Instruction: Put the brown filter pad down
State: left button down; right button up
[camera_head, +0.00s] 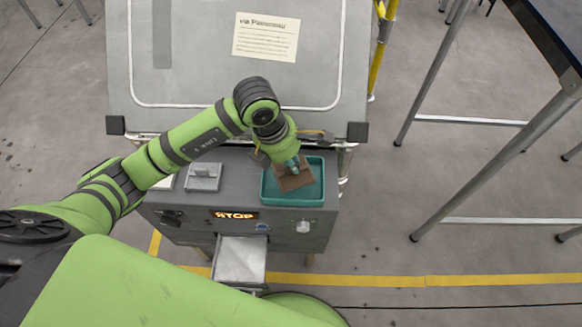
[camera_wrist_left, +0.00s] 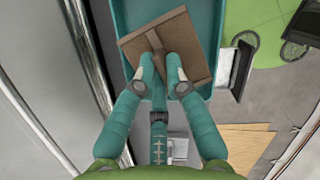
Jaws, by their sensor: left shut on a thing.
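The brown filter pad (camera_head: 293,178) is a flat square with a raised rib across its middle. It is over the teal tray (camera_head: 313,195) on the grey machine top. My left gripper (camera_head: 291,163) is above it, pointing down. The pad sits turned at an angle to the tray (camera_wrist_left: 216,84). I cannot tell whether the pad touches the tray floor. My right gripper is not in view.
A grey block with a handle (camera_head: 203,175) sits left of the tray on the machine (camera_head: 240,190). A knob and a lit sign (camera_head: 234,214) are on its front. A sloping panel (camera_head: 220,80) rises behind. Metal table legs (camera_head: 500,160) stand at the right.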

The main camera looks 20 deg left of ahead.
aim_at(291, 172)
pick_arm(q)
jog(key=shift+f+p, duration=0.3)
jog(key=shift+f, duration=1.6)
jog(key=shift+f, duration=0.1)
jog(key=c, duration=1.3)
grip_release()
jog(key=v, duration=1.2)
jog(key=shift+b, duration=0.3)
